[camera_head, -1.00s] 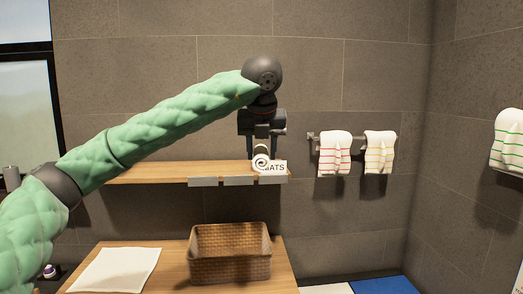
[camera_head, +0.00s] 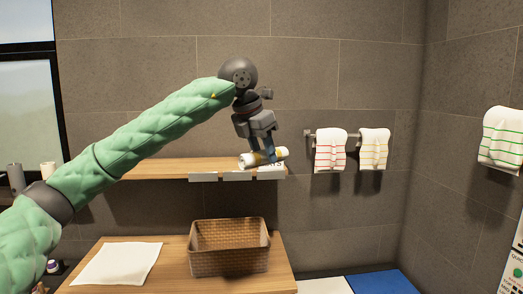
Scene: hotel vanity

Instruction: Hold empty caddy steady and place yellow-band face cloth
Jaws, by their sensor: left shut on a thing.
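My left gripper (camera_head: 264,146) points down above the right end of the wall shelf and is shut on a rolled white face cloth (camera_head: 247,161) with a yellowish band. The roll lies tilted in the fingers, in front of the shelf's labels. The brown woven caddy (camera_head: 229,264) stands on the wooden counter below, and its visible inside looks empty. The gripper is well above the caddy and apart from it. My right gripper is not in view.
The wooden shelf (camera_head: 150,170) carries label plates on its front edge. A white cloth (camera_head: 118,263) lies flat left of the caddy. Red-striped (camera_head: 330,150) and yellow-striped (camera_head: 374,150) towels hang on a wall rail. A green-striped towel (camera_head: 500,138) hangs at the right wall.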

